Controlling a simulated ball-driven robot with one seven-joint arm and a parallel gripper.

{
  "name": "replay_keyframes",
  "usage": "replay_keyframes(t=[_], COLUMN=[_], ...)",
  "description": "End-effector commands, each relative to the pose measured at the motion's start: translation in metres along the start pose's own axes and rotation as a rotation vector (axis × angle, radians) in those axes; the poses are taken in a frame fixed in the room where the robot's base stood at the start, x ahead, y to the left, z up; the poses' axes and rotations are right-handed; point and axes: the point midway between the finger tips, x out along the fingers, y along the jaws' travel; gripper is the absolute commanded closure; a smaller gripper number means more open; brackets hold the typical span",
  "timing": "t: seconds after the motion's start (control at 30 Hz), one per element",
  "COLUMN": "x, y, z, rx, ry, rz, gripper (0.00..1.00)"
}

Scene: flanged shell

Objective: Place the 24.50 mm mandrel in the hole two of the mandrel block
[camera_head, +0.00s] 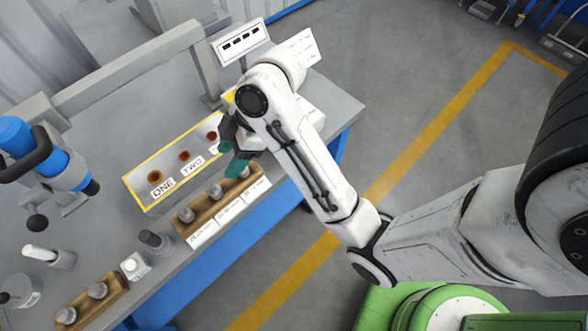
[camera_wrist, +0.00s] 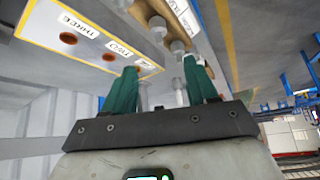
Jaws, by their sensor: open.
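The mandrel block (camera_head: 140,191) is a grey block with a yellow border on its top. Hole one (camera_head: 154,177) and hole two (camera_head: 184,156) are labelled and look empty. The third hole (camera_head: 212,135) is beside my gripper; its label THREE (camera_wrist: 73,22) shows in the wrist view. Grey mandrels (camera_head: 186,214) (camera_head: 215,191) (camera_head: 244,172) stand in a wooden rack (camera_head: 203,206) in front of the block. Their card labels are too small to read, so I cannot tell which is 24.50 mm. My gripper (camera_head: 231,157), with teal fingers, is open above the rack's right end. In the wrist view, a mandrel (camera_wrist: 180,92) shows between the fingers (camera_wrist: 160,64).
White cards (camera_head: 230,211) line the rack's front edge. At left are a blue tool (camera_head: 40,152), a second wooden rack (camera_head: 83,309) with grey parts, and a dark-topped cylinder (camera_head: 153,241). A grey frame (camera_head: 125,68) and display (camera_head: 240,42) stand behind. The table's front edge is close.

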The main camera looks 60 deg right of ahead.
Motion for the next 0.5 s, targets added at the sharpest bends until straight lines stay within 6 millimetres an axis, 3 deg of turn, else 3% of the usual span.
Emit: replay_keyframes(t=[0.13,0.27,0.4,0.5], x=[0.021,0.039,0.042,0.037], y=[-0.025,-0.060,-0.093,-0.109], z=[0.035,0.090,0.145,0.173], rx=[0.177,0.434,0.660,0.762], ry=[-0.082,-0.216,-0.346,-0.407], rz=[0.007,0.064,0.169,0.240], gripper=[0.42,0.42,0.42,0.42])
